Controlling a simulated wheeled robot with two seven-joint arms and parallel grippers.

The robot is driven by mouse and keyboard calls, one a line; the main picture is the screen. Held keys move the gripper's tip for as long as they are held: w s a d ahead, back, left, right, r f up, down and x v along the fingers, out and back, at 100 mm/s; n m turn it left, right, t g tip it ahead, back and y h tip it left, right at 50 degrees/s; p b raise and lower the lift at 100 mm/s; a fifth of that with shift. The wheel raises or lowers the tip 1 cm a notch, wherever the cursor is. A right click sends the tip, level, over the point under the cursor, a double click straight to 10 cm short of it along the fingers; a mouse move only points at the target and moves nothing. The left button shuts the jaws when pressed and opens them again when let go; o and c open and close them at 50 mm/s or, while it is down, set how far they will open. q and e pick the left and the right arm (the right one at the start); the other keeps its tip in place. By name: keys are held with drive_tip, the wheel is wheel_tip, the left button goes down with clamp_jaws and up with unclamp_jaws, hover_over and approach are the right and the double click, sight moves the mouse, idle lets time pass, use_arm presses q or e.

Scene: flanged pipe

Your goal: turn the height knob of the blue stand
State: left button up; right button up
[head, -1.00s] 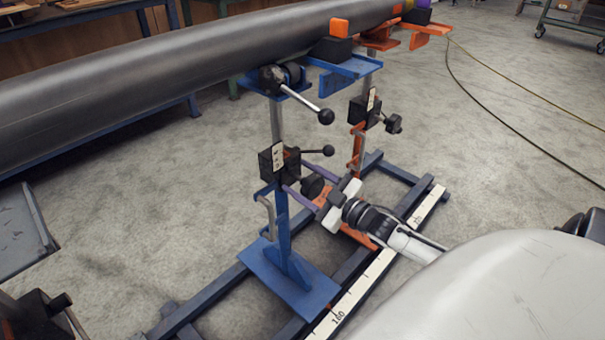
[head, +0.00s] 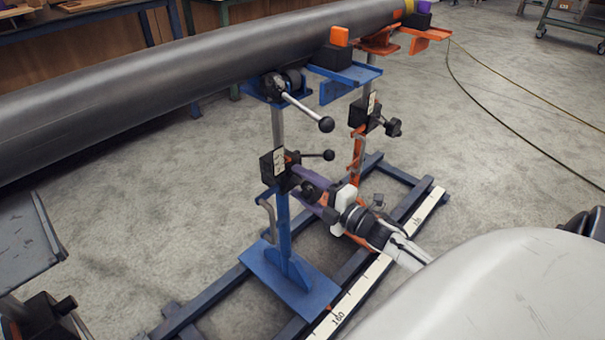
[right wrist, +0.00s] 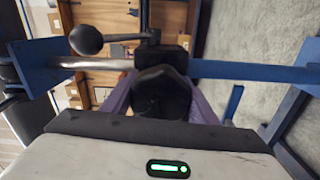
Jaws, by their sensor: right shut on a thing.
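The blue stand (head: 283,225) stands upright on the blue floor frame, its head under the large dark pipe (head: 190,75). A black clamp block (head: 271,168) sits on its post, with a ball-ended lever (head: 318,155) beside it. My right gripper (head: 303,184) reaches in from the right, its purple fingers at that block. In the right wrist view the black height knob (right wrist: 162,95) sits between the purple fingers, and my right gripper (right wrist: 163,100) is shut on it. The knob is partly hidden by the fingers in the head view.
An orange stand (head: 357,150) with its own black knob (head: 392,127) stands close behind my right gripper. A long ball-ended lever (head: 325,124) sticks out above. A white scale (head: 385,262) runs along the floor frame.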

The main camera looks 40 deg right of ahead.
drive_tip(key=n, duration=0.2)
drive_tip(key=n+b, duration=0.1)
drive_tip(key=shift+f+n, duration=0.2)
drive_tip(key=shift+n, duration=0.2)
drive_tip(key=n+b, duration=0.1)
drive_tip(key=n, duration=0.1)
drive_tip(key=shift+n, duration=1)
use_arm(q)
drive_tip(key=shift+w+d+f, duration=0.3)
drive_tip(key=shift+d+f, duration=0.05)
drive_tip(key=shift+f, duration=0.15)
drive_tip(key=shift+s, duration=0.1)
use_arm(e)
drive_tip(key=o, duration=1)
drive_tip(key=shift+o, duration=0.2)
